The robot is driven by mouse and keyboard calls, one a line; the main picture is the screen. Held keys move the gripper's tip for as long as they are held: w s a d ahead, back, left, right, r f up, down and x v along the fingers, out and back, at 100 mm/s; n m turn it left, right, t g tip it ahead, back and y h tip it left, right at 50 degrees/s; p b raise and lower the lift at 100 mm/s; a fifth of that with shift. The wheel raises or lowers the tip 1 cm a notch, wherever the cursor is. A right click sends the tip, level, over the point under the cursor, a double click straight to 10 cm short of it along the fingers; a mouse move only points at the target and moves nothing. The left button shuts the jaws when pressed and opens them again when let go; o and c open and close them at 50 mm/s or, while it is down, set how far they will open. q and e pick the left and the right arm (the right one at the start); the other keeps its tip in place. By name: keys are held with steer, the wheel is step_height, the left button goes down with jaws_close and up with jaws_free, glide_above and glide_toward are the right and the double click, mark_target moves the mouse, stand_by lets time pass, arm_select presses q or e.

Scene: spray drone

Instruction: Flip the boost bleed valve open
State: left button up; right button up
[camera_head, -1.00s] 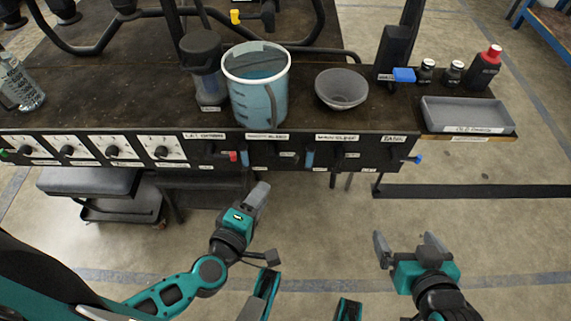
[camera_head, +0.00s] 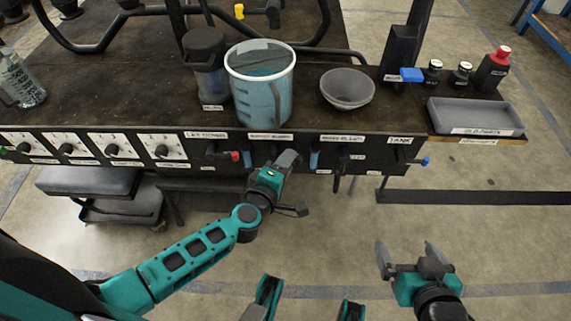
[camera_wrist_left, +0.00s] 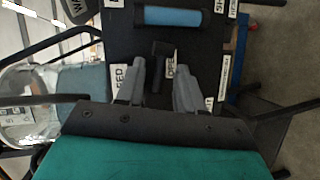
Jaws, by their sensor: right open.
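The control panel (camera_head: 380,158) runs along the bench's front edge. A label (camera_head: 270,136), apparently the boost bleed one, sits below the bucket. My left gripper faces the panel with fingers apart. In the left wrist view (camera_wrist_left: 158,90) a dark stem (camera_wrist_left: 157,60) and an OPEN label (camera_wrist_left: 171,65) show between its fingertips; contact cannot be told. Another blue handle (camera_wrist_left: 172,17) lies beyond the fingers. My right gripper (camera_head: 408,255) is open and empty above the floor.
A blue bucket (camera_head: 262,85), a dark canister (camera_head: 206,65) and a grey bowl (camera_head: 347,88) stand on the bench. A grey tray (camera_head: 475,115) is at right. A red-handled valve (camera_head: 235,156) is left on the panel. Floor in front is free.

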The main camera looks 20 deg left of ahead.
arm_select(q)
steer(key=shift+c, duration=0.3)
jaws_close()
steer(key=shift+r+n+t+h+b, duration=0.35)
steer(key=shift+n+b, duration=0.45)
steer(key=shift+b, duration=0.5)
arm_select(e)
steer(key=shift+w+a+f, duration=0.2)
steer(key=shift+a+f, duration=0.1)
steer(key=shift+f, duration=0.2)
arm_select(q)
steer(key=shift+o, duration=0.3)
jaws_free()
steer(key=shift+f, duration=0.1)
